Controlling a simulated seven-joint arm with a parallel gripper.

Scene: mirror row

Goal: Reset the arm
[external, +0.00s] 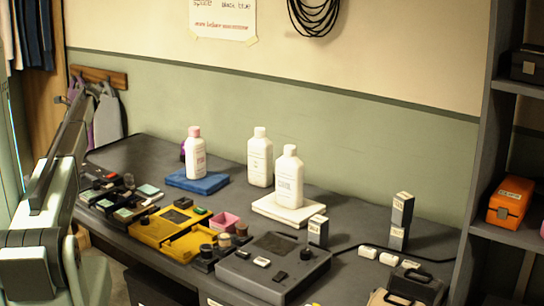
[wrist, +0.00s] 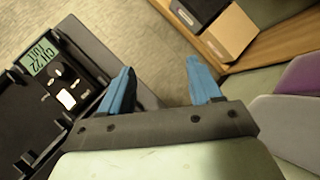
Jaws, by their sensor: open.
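My gripper shows in the wrist view (wrist: 160,88) with its two blue fingers spread apart and nothing between them. Floor shows below and beyond the fingertips. In the external view my arm stands at the left edge, raised beside the left end of the grey table (external: 345,205); the fingers cannot be made out there. A black device with a small green display (wrist: 42,58) lies left of my gripper in the wrist view, apart from the fingers.
White bottles (external: 260,160) stand along the back of the table, one with a pink cap on a blue cloth (external: 197,181). An open yellow case (external: 165,228) and a grey device (external: 270,265) lie in front. A cardboard box (wrist: 231,34) shows beyond my gripper. Shelves hold an orange case (external: 509,201).

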